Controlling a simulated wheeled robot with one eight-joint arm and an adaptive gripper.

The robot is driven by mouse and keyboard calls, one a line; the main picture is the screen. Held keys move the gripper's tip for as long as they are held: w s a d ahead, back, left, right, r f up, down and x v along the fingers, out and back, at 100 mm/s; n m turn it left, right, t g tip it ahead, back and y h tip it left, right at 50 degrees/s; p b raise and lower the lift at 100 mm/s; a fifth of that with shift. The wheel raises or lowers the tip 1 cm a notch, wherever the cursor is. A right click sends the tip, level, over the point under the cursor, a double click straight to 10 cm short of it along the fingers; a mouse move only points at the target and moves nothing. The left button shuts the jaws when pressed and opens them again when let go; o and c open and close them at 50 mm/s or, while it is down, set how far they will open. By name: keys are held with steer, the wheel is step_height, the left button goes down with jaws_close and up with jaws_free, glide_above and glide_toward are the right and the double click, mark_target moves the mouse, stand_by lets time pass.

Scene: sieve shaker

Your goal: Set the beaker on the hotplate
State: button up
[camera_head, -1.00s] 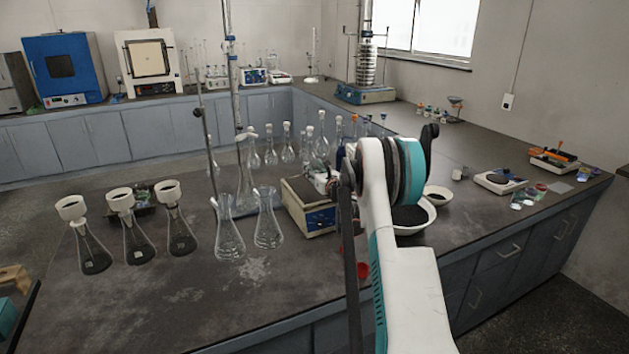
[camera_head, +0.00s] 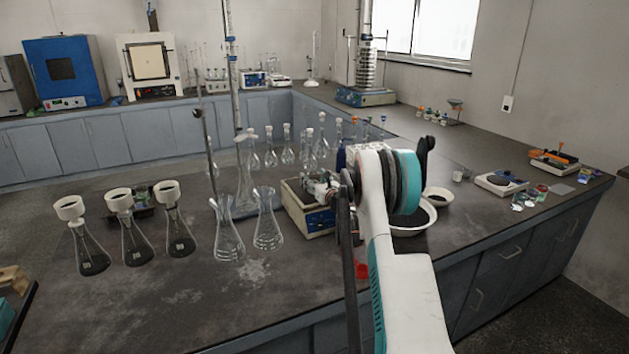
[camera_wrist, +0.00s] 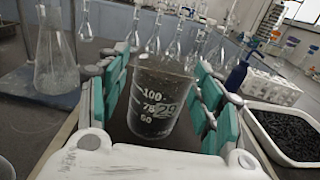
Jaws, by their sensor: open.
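The clear beaker (camera_wrist: 155,95), with white volume marks, stands upright in the wrist view on the dark top of the hotplate. The hotplate (camera_head: 308,221) is a cream box with a blue front panel, at the middle of the bench in the head view. My gripper (camera_wrist: 160,78) is open, with its teal finger pads on either side of the beaker. A gap shows at the left pad; contact on the right is unclear. In the head view my gripper (camera_head: 322,186) is over the hotplate, and my arm and gripper largely hide the beaker.
Two empty conical flasks (camera_head: 228,232) stand left of the hotplate, with several funnel-topped flasks (camera_head: 133,238) farther left. Volumetric flasks (camera_head: 288,147) stand behind it. A white bowl of dark granules (camera_head: 414,224) is to the right.

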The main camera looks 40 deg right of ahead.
steer(key=shift+r, duration=0.25)
steer(key=p+v, duration=0.2)
steer(key=v, duration=1)
steer(key=shift+p, duration=0.35)
